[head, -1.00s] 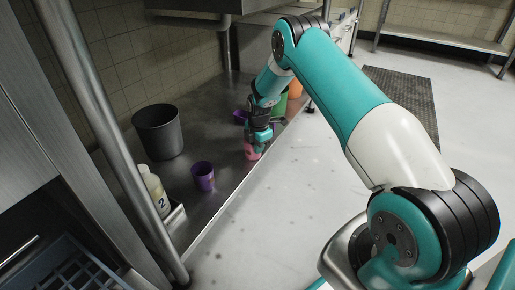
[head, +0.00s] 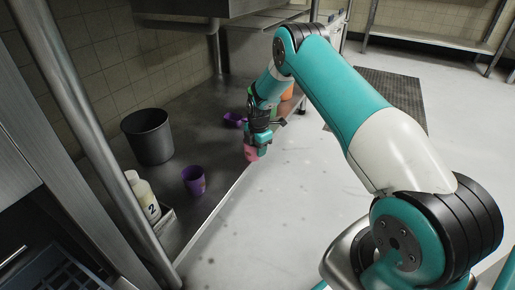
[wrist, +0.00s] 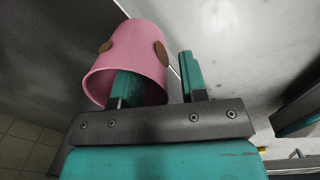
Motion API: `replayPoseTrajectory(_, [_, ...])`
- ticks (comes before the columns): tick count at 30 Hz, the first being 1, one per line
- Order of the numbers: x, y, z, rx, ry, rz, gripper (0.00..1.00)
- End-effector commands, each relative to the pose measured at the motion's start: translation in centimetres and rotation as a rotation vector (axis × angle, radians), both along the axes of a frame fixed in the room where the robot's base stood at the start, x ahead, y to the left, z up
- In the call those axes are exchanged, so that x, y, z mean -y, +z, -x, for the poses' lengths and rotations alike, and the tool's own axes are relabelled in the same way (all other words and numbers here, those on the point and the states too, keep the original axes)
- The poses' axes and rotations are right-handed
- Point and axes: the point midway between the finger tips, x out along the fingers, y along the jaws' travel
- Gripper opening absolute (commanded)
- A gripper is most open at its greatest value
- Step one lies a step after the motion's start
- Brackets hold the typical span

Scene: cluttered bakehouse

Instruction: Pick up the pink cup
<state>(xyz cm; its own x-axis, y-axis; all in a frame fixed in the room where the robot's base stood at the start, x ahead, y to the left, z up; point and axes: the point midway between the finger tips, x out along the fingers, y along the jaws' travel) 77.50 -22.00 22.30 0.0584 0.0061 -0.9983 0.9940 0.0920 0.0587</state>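The pink cup (head: 251,153) is at the front edge of the metal counter, below my gripper (head: 257,143). In the wrist view the pink cup (wrist: 130,55) has brown oval spots, and its open rim faces my gripper (wrist: 160,88). One finger reaches into the cup's mouth and the other is outside its right wall. A gap shows between the outer finger and the wall, so the gripper looks open around the wall rather than clamped. The finger's tip inside the cup is partly hidden. In the head view my gripper hides the cup's upper part.
A purple cup (head: 194,180) stands to the left on the counter (head: 205,212). A dark bin (head: 148,136) and a white bottle marked 2 (head: 144,196) are further left. Another purple item (head: 234,119) and an orange one (head: 287,93) are behind my gripper. Open floor lies right.

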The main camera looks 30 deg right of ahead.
Motion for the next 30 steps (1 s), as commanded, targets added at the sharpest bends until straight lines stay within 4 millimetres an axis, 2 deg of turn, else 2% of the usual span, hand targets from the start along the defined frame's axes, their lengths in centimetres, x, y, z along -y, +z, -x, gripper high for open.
replayPoseTrajectory(6, [0.1,0.3,0.0,0.001,-0.001,0.001,0.39])
replayPoseTrajectory(10, [0.2,1.8,0.1,0.002,-0.002,0.001,0.39])
replayPoseTrajectory(24, [0.2,13.0,0.8,0.002,-0.002,0.000,0.39])
replayPoseTrajectory(30, [0.2,16.2,1.0,0.001,-0.002,0.000,0.39])
